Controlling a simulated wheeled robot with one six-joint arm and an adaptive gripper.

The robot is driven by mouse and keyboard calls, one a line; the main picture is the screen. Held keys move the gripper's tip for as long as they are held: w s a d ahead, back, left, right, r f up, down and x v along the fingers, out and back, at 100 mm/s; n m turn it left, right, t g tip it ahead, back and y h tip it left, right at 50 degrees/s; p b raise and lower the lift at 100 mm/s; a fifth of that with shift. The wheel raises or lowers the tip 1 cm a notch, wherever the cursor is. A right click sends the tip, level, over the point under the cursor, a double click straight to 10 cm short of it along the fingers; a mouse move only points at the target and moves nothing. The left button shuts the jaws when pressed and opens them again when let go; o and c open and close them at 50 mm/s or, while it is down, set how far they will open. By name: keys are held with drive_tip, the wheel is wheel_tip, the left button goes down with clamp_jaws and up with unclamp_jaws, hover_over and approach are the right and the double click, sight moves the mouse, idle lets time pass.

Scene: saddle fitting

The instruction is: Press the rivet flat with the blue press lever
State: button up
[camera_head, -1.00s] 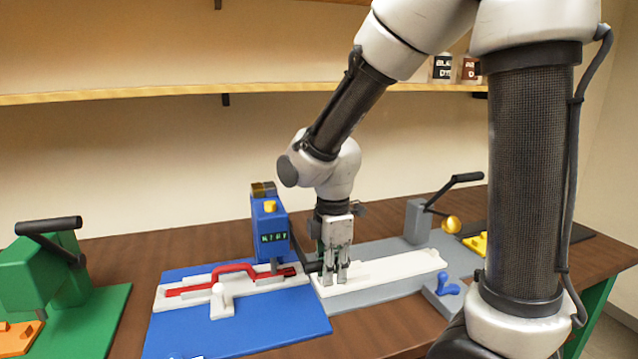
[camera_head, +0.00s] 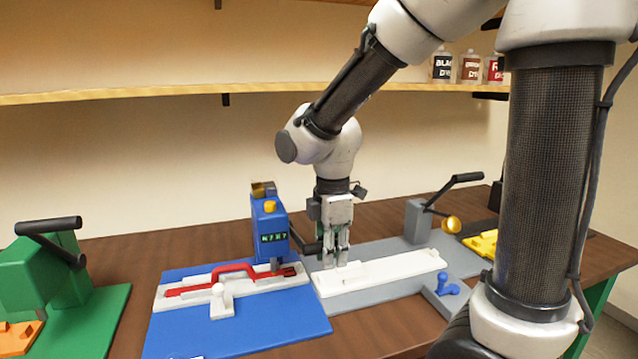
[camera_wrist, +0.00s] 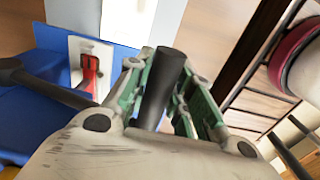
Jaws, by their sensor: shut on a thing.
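The blue press (camera_head: 269,225) stands at the back of a blue base plate (camera_head: 240,335). Its dark lever runs out to the right towards my gripper (camera_head: 337,262). In the wrist view, my gripper (camera_wrist: 158,90) is shut on the lever's dark cylindrical grip (camera_wrist: 170,70), and the lever's rod (camera_wrist: 50,85) comes in from the left. A red strap (camera_head: 240,268) with a raised loop lies in a white fixture (camera_head: 170,301) on the plate. The strap's right end is under the press; it also shows in the wrist view (camera_wrist: 89,72). I cannot make out the rivet.
A grey station (camera_head: 395,285) with a white bar and its own lever (camera_head: 455,188) stands close right. A green press (camera_head: 40,265) stands far left. A blue knob (camera_head: 449,288) sits at front right. A shelf (camera_head: 200,94) with bottles runs along the wall.

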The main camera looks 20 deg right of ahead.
drive_tip(key=shift+o, duration=0.3)
drive_tip(key=shift+w+r, duration=0.15)
drive_tip(key=shift+r, duration=0.8)
drive_tip(key=shift+w+r, duration=0.15)
drive_tip(key=shift+r, duration=0.8)
drive_tip(key=shift+w+r, duration=0.35)
drive_tip(key=shift+r, duration=0.3)
drive_tip(key=shift+w+r, duration=0.35)
drive_tip(key=shift+r, duration=0.35)
drive_tip(key=shift+w+r, duration=0.35)
drive_tip(key=shift+r, duration=0.3)
drive_tip(key=shift+c, duration=0.5)
drive_tip(key=shift+w+r, duration=1.85)
drive_tip(key=shift+w, duration=0.15)
drive_tip(key=shift+o, duration=0.8)
drive_tip(key=shift+w+r, duration=0.35)
drive_tip(key=shift+r, duration=0.05)
drive_tip(key=shift+o, duration=0.5)
drive_tip(key=shift+r, duration=0.1)
drive_tip(key=shift+w, duration=0.1)
drive_tip(key=o, duration=0.5)
drive_tip(key=shift+o, duration=0.2)
